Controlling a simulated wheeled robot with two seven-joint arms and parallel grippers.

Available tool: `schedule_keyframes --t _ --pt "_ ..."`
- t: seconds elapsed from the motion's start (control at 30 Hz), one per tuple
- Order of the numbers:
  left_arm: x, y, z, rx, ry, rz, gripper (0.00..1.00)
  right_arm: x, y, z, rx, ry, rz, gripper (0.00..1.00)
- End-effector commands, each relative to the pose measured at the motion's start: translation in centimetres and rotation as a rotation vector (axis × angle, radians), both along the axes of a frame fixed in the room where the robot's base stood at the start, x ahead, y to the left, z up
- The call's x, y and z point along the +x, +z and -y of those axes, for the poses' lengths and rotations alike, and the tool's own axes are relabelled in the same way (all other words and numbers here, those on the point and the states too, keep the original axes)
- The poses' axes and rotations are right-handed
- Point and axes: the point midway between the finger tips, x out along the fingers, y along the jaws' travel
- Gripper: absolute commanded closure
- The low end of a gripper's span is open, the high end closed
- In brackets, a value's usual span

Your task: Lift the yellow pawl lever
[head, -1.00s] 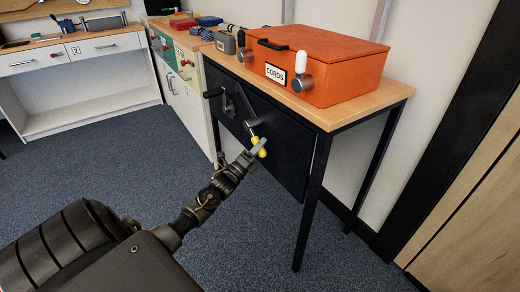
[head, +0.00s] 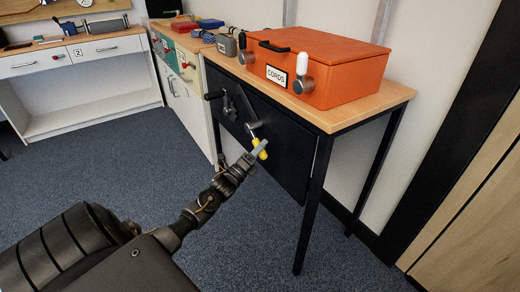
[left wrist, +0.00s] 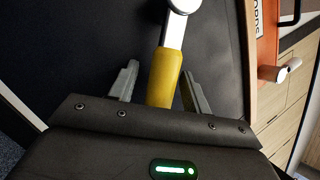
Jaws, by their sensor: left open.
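The yellow pawl lever (head: 261,150) is mounted on the black panel (head: 285,150) under the wooden bench top. In the left wrist view its yellow grip (left wrist: 163,78) hangs from a silver arm with a round pivot at the top. My left gripper (head: 258,150) is at the lever. In the left wrist view my left gripper (left wrist: 157,90) is open, with one finger on each side of the yellow grip. Small gaps show beside the grip, and its lower end is hidden behind the gripper body. My right gripper is not in view.
An orange box (head: 335,75) labelled CORDS sits on the bench top (head: 375,103). A dark crank handle (head: 214,94) sticks out from the panel, left of the lever. Black table legs (head: 312,205) stand to the right. The blue carpet (head: 110,170) is clear.

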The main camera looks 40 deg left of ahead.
Motion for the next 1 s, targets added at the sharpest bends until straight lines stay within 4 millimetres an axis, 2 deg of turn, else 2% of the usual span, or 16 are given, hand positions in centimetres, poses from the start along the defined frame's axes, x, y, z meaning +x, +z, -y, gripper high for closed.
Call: schedule_keyframes --t 0.17,0.5,0.7,1.0 --pt "-0.6 -0.3 -0.1 0.000 -0.001 -0.001 0.52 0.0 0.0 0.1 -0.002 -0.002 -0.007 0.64" --pt "-6.4 -3.0 -0.7 0.000 -0.001 -0.004 0.52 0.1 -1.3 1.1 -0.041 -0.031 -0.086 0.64" --pt "-8.9 -4.1 -0.9 0.001 0.001 -0.002 0.52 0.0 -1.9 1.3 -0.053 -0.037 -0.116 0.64" --pt "-9.8 -4.5 -1.1 0.000 0.001 0.001 0.52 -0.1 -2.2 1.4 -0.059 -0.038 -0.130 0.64"
